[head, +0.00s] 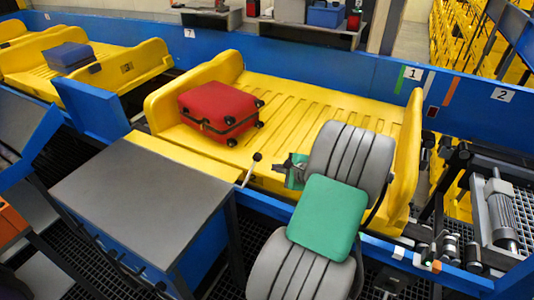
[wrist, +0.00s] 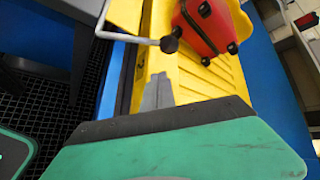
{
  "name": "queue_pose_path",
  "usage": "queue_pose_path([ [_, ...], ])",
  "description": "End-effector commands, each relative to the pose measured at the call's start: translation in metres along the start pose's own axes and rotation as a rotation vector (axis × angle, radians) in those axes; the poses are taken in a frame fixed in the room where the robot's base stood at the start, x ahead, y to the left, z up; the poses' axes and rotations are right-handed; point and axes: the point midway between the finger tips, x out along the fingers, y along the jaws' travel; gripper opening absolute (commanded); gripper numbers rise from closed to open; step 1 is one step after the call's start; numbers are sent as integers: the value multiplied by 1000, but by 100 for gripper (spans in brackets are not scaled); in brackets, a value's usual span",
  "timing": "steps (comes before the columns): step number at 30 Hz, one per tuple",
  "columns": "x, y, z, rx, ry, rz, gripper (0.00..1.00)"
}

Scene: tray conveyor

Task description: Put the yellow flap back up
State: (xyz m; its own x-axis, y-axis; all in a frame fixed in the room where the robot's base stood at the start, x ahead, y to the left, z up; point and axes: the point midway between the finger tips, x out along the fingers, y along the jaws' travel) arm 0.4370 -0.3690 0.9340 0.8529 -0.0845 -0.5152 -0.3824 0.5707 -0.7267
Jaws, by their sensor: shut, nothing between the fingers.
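The yellow flap (head: 185,168) is a flat panel between the grey tabletop and the yellow tray (head: 330,93); it looks folded down, but I cannot tell its exact angle. Part of it shows at the top of the wrist view (wrist: 127,14). A bent metal rod with a black knob (head: 257,157) stands at the flap's right end; the knob also shows in the wrist view (wrist: 169,44). My gripper (head: 281,166) is shut and empty, to the right of the knob and apart from it. Its grey fingertips (wrist: 158,90) show over the yellow tray edge.
A red suitcase (head: 221,107) lies on the tray, behind and left of my gripper. The grey tabletop (head: 140,190) is bare. A blue case (head: 69,56) lies on another yellow tray at the far left. Rollers and a motor (head: 501,214) stand at the right.

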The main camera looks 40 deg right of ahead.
Motion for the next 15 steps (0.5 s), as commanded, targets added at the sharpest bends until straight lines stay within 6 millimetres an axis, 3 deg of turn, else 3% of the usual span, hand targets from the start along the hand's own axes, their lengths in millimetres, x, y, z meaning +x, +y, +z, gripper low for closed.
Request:
queue_pose_path([
  [1, -9, -5, -18, 82, 10, -46, 0],
  [5, -11, -11, -33, 162, 11, -97, 0],
  [8, 1, -12, -32, 162, 10, -95, 0],
  [15, 51, -16, -32, 157, 9, -91, 0],
])
